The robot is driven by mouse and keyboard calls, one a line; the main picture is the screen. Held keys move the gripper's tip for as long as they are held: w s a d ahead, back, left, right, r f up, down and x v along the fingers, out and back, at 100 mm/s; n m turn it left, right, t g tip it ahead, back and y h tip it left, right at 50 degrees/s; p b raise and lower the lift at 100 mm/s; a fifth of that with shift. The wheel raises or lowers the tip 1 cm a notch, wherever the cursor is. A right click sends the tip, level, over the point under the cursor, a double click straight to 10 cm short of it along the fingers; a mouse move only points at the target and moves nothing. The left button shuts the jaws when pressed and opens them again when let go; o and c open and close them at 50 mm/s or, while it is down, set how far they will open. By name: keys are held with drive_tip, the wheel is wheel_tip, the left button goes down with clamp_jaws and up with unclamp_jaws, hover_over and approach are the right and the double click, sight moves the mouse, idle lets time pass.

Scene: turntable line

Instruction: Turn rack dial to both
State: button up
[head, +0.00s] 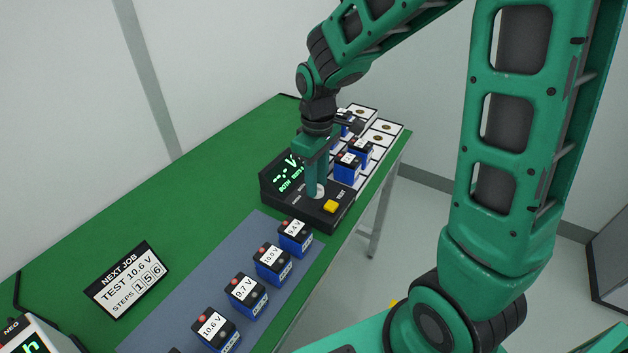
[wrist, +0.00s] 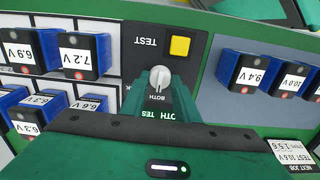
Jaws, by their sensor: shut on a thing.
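The rack dial, a pale round knob (wrist: 160,79), sits on the black tester (head: 280,199) beside its yellow button (head: 331,206). My gripper (head: 314,190) reaches down onto the dial and is shut on it. In the wrist view my gripper's green fingers (wrist: 163,88) lie at the knob's sides and partly hide it. A BOTH label (wrist: 156,98) shows beside the knob. The tester's lit display (head: 289,176) shows dashes with V and a line starting with BOTH. I cannot tell exactly where the knob's pointer aims.
A white-celled rack (head: 384,127) with several blue batteries (head: 347,167) stands behind the tester. A grey mat (head: 190,283) in front holds a row of labelled batteries (head: 273,263). A NEXT JOB card (head: 126,279) stands left, on open green tabletop (head: 160,225).

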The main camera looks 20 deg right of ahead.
idle(0.5)
drive_tip(key=o, duration=1.1)
drive_tip(key=shift+c, duration=0.2)
wheel_tip(320, 180, up, 11)
drive_tip(key=shift+d+f, duration=0.1)
drive_tip(key=s+d+f+m, duration=0.1)
drive_tip(key=s+d+m, duration=0.5)
drive_tip(key=s, duration=0.5)
drive_tip(key=s+d+f+m, duration=0.1)
drive_tip(key=s+d+m, duration=0.6)
drive_tip(key=s+d, duration=0.3)
drive_tip(key=shift+s+d+f, duration=0.25)
drive_tip(key=shift+s+d, duration=0.1)
drive_tip(key=shift+s, duration=0.85)
